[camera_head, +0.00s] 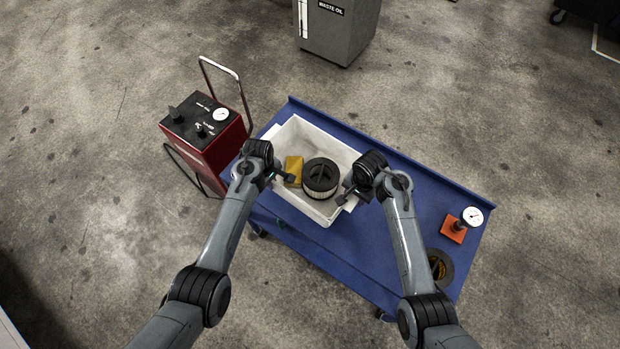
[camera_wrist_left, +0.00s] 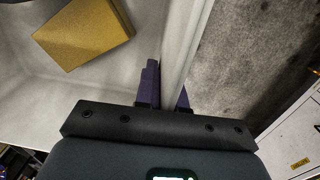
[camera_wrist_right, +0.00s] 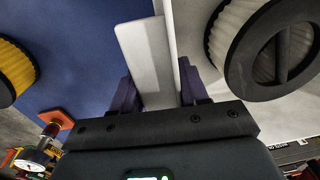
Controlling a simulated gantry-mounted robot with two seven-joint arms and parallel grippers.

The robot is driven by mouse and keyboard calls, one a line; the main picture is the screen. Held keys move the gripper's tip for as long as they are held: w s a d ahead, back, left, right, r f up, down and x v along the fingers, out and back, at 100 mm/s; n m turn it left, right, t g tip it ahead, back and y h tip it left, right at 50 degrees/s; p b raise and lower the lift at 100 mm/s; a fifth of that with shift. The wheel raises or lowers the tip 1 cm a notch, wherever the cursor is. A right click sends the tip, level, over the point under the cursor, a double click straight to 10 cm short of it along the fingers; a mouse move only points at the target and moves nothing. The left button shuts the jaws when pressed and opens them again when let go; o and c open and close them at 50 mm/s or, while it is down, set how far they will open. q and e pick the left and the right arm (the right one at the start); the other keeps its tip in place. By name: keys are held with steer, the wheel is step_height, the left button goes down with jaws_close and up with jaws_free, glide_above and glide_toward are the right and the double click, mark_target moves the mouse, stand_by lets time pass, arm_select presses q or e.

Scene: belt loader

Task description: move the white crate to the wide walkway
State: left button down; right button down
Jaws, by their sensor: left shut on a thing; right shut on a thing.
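The white crate (camera_head: 318,131) is on the blue cart top, toward its left end. It holds a yellow box (camera_head: 293,168) and a black-topped filter (camera_head: 320,177). My left gripper (camera_head: 281,177) is shut on the crate's left wall; the left wrist view shows that wall (camera_wrist_left: 184,40) between its fingers. My right gripper (camera_head: 346,197) is shut on the crate's right wall, seen also in the right wrist view (camera_wrist_right: 182,62). I cannot tell whether the crate's bottom touches the cart. No walkway can be made out for certain.
The blue cart (camera_head: 400,220) carries an orange block with a gauge (camera_head: 454,230) and another filter (camera_head: 440,267) at its right. A red wheeled machine (camera_head: 207,140) stands close at left, a grey waste oil bin (camera_head: 340,30) behind. Open concrete floor lies around.

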arm_select(q)
steer(key=shift+r, duration=0.2)
arm_select(e)
steer(key=shift+r, duration=0.2)
stand_by(0.4)
